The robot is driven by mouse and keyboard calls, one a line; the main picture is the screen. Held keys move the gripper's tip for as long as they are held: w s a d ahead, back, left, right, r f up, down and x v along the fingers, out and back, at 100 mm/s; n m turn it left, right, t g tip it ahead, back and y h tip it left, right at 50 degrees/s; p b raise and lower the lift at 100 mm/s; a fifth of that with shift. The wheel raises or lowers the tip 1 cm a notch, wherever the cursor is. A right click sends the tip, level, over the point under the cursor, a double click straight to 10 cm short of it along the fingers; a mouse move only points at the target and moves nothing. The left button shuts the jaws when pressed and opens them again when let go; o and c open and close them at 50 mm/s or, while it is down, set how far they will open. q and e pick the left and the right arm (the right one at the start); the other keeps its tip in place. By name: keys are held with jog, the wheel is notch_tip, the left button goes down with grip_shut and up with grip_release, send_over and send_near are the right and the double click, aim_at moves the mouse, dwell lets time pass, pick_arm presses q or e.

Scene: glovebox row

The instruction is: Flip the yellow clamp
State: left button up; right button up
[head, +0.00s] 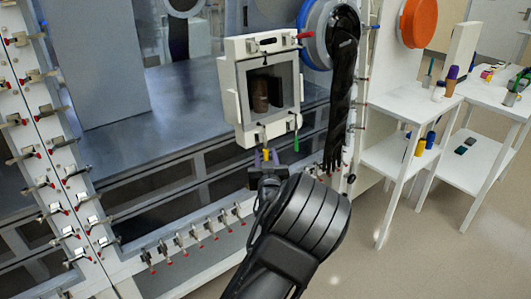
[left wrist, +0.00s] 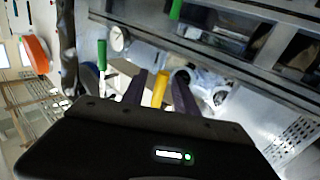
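The yellow clamp (head: 267,155) is a small yellow handle at the bottom edge of the white, windowed door box. In the left wrist view the yellow clamp (left wrist: 160,90) stands between my two purple-grey fingers, with a small gap on each side. My left gripper (head: 266,157) is open around the handle, reaching up from below. It also shows in the left wrist view (left wrist: 160,93), where its black body covers the lower picture. Whether either finger touches the handle is too small to tell. My right gripper is not in view.
The white door box (head: 228,85) has a green-handled clamp (head: 296,146) to the right of the yellow one. A black glove (head: 341,100) hangs at a blue ring (head: 313,30). Red-tipped clamps (head: 195,232) line the panel below. White tables (head: 395,100) stand at right, beside open floor.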

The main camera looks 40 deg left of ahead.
pick_arm(q)
jog(key=shift+x, duration=1.2)
grip_shut()
dwell(0.6)
